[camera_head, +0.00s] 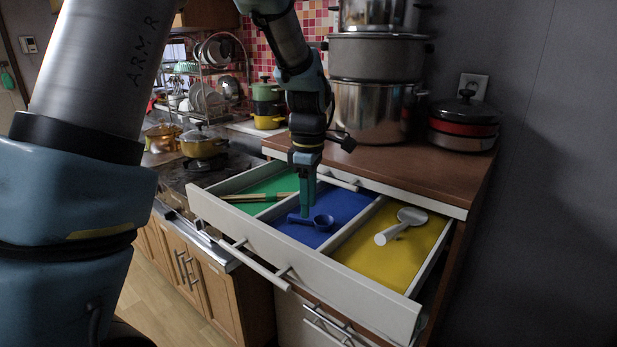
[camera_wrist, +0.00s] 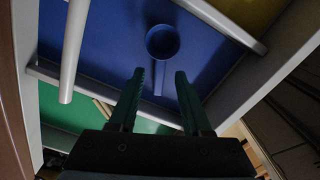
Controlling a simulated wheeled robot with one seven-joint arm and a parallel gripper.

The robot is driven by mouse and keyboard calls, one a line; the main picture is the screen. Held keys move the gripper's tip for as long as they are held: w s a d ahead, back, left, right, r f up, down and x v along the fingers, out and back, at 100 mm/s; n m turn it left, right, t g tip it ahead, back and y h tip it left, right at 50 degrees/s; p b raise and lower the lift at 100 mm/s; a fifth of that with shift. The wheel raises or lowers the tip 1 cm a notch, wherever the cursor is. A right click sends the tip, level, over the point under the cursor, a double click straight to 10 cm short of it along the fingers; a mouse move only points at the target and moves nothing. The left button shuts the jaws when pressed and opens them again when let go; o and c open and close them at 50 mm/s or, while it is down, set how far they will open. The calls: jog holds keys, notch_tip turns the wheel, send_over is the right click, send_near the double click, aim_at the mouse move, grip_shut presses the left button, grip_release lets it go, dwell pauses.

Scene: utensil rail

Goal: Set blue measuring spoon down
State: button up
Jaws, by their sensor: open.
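The blue measuring spoon (camera_head: 322,222) lies in the blue middle compartment (camera_head: 345,203) of an open drawer, its handle pointing left in the head view. In the wrist view its round bowl (camera_wrist: 162,41) is beyond my fingertips, and the handle runs back toward the gap between them. My gripper (camera_head: 306,213) points down over the handle, its green fingers apart in the wrist view (camera_wrist: 160,77). Whether the fingers touch the handle cannot be told.
The green left compartment (camera_head: 272,186) holds a long thin light-coloured utensil (camera_head: 258,197). The yellow right compartment (camera_head: 385,262) holds a white spoon-like utensil (camera_head: 402,225). Low dividers separate the compartments. Stacked pots (camera_head: 376,60) stand on the brown counter (camera_head: 420,165) behind the drawer.

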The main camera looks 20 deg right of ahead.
notch_tip(320, 180, up, 9)
jog(key=b, duration=0.1)
jog(key=shift+s, duration=0.1)
dwell(0.6)
